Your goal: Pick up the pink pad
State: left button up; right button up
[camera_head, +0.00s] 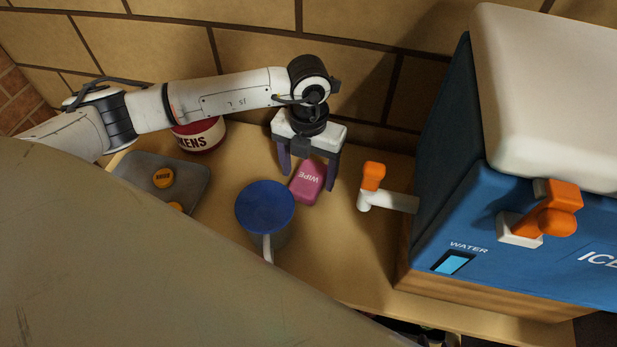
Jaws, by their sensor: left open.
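The pink pad (308,183), marked "WIPE", lies on the wooden table to the right of a blue-lidded mug. My left gripper (308,182) reaches in from the left and points down over the pad. Its dark fingers are open, one on each side of the pad's far part in this view. I cannot tell whether the fingers touch the pad or how far above the table their tips are. My right gripper is not in view.
The blue-topped mug (266,207) stands close to the pad's left side. A blue ice cooler (510,250) with a white-and-orange tap (373,186) is at right. A grey tray (190,185) with orange tokens (163,178) and a red-and-white tin (200,136) are at left. A brick wall is behind.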

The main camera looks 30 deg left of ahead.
aim_at(309, 177)
pick_arm(q)
jog(key=shift+f, duration=0.6)
jog(key=c, duration=1.1)
notch_tip(309, 177, up, 10)
jog(key=shift+r+b, duration=0.1)
jog(key=shift+b, duration=0.2)
jog(key=shift+c, duration=0.2)
jog(key=o, duration=0.4)
jog(key=c, duration=0.3)
